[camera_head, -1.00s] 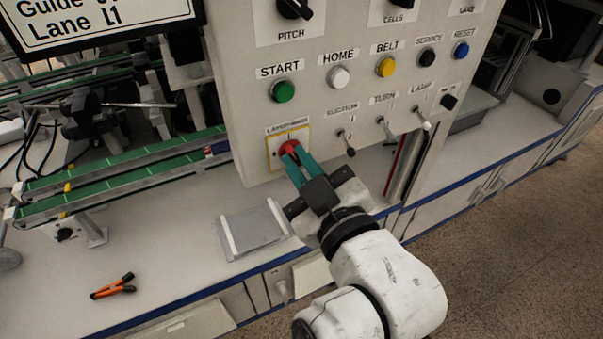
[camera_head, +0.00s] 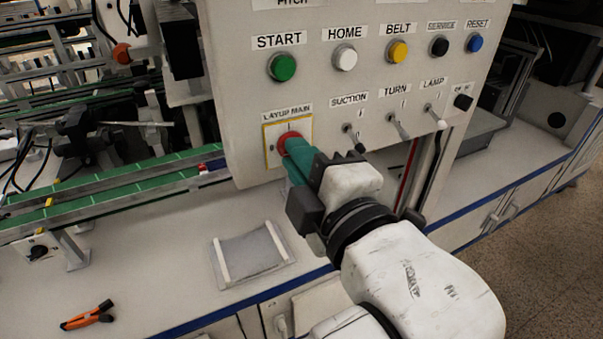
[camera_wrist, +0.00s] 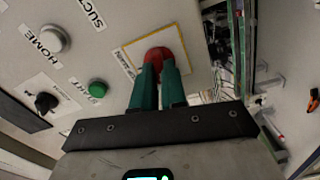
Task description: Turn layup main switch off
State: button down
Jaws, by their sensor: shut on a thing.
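The layup main switch is a red rotary knob (camera_head: 283,143) on a yellow-edged square plate (camera_head: 268,155), low on the grey control panel, under the label LAYUP MAIN. My gripper (camera_head: 290,150) reaches it from the lower right, and its green fingers are shut on the knob. In the wrist view the red knob (camera_wrist: 157,56) sits between the two green fingertips (camera_wrist: 158,72). The fingers hide much of the knob, so I cannot tell which way its handle points.
START (camera_head: 282,67), HOME (camera_head: 345,57) and BELT (camera_head: 397,51) buttons sit above. The SUCTION toggle (camera_head: 354,138) is close to my gripper's right. A clear tray (camera_head: 250,254) and orange-handled pliers (camera_head: 88,316) lie on the bench. A green conveyor (camera_head: 100,190) runs at left.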

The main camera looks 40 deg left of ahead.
jog(key=shift+f+n+b, duration=0.2)
jog(key=shift+n+b, duration=0.6)
jog(key=shift+n, duration=0.4)
jog(key=c, duration=1.2)
grip_release()
jog(key=shift+r, duration=0.1)
jog(key=p+v, duration=1)
jog(key=p, duration=0.1)
jog(key=shift+d, duration=0.3)
jog(key=shift+s+p, duration=0.15)
jog(key=shift+p, duration=0.25)
